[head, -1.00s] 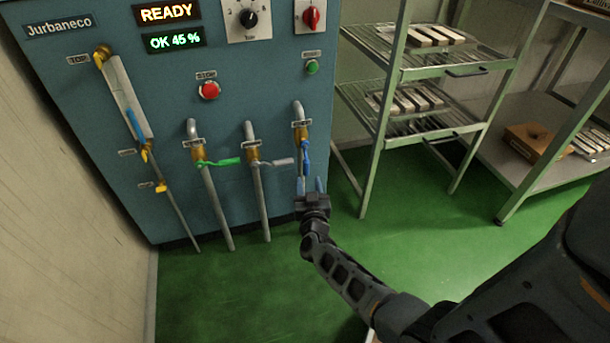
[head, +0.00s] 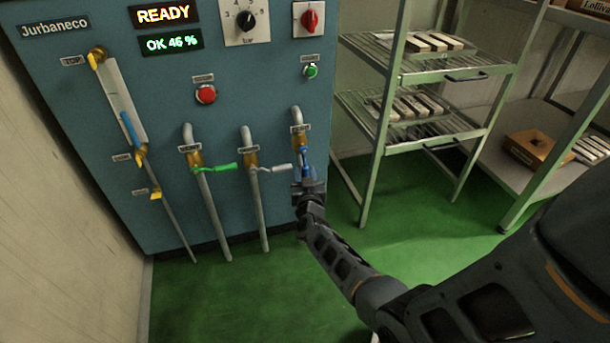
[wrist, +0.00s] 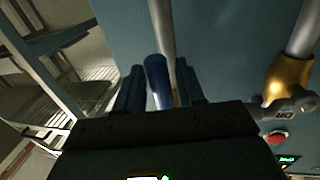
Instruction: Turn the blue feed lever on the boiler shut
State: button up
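The blue feed lever (head: 304,153) is on the right-hand pipe of the teal boiler (head: 110,100). It hangs downward from its brass valve (head: 299,132), along the pipe. My gripper (head: 307,176) is just below and around its lower part in the head view, which hides the lever's end. In the wrist view, the blue lever (wrist: 156,72) stands between the two dark fingers of my gripper (wrist: 159,85), nearer the left one. The fingers are apart, with a gap beside the lever. The grey pipe (wrist: 163,30) shows behind it.
A grey lever (head: 277,168) and a green lever (head: 222,168) are on the pipes to the left. A yellow-handled valve (head: 140,155) is farther left. A metal rack (head: 378,140) with trays stands to the right. Green floor (head: 400,240) is clear in front.

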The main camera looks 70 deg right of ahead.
grip_shut()
